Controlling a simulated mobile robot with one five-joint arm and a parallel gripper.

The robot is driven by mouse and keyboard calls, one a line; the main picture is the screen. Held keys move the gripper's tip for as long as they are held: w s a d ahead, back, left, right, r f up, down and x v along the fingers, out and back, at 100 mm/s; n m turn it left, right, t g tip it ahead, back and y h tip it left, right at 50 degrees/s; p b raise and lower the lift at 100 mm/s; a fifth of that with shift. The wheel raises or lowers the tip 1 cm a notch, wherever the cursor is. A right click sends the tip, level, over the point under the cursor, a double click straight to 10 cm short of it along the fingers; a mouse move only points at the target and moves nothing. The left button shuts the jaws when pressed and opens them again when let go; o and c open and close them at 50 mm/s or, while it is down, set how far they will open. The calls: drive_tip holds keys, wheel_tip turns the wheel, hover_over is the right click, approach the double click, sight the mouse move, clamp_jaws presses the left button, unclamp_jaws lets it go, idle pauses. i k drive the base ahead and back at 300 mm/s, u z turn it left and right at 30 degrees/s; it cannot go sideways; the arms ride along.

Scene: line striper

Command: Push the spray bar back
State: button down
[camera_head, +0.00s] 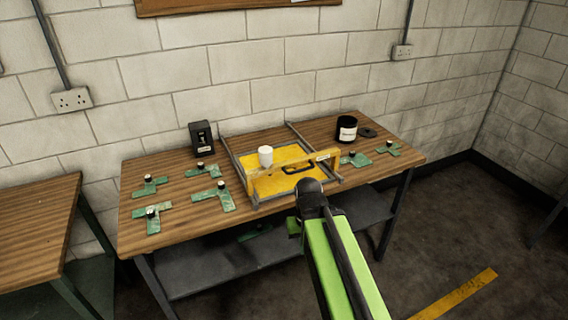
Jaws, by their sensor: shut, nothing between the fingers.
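The spray bar (285,177) is a yellow upright bar lying across two grey rails near the front of the workbench. A white cup (265,156) shows at its back, left of its middle; I cannot tell if it is fixed to the bar. My gripper (309,186) is shut and empty, at the dark end of my green arm. It appears in front of the bar's right half, near the bench's front edge. Its fingertips are hard to make out, and I cannot tell whether it touches the bar.
Several green T-shaped plates with black knobs lie left of the rails, such as one plate (207,171). A black box (202,138) stands back left. A black tub (347,128) and more green plates are at right. The wooden bench (160,225) has a lower shelf.

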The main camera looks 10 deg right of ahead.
sight(265, 151)
drive_tip(key=i, duration=0.9)
drive_tip(key=z, duration=0.05)
